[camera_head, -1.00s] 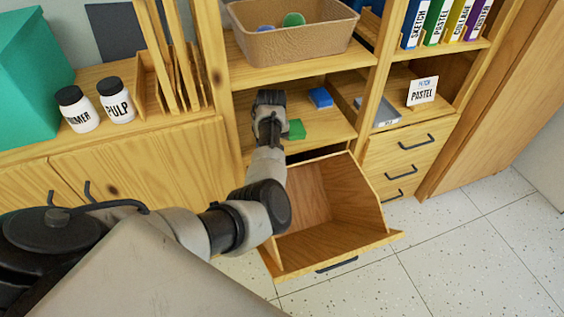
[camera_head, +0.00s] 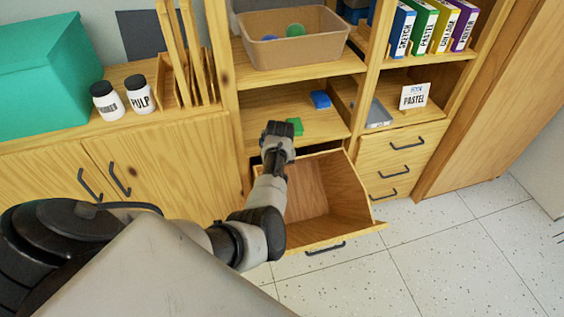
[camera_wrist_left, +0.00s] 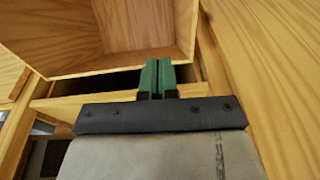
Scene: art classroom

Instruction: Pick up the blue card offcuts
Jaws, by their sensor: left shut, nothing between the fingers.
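The blue block does not show in that view. My right gripper is not in view.
An open, empty wooden drawer (camera_head: 345,190) juts out below the shelf. A tan bin (camera_head: 290,50) stands on the shelf above. A grey tray (camera_head: 378,115) is to the right.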

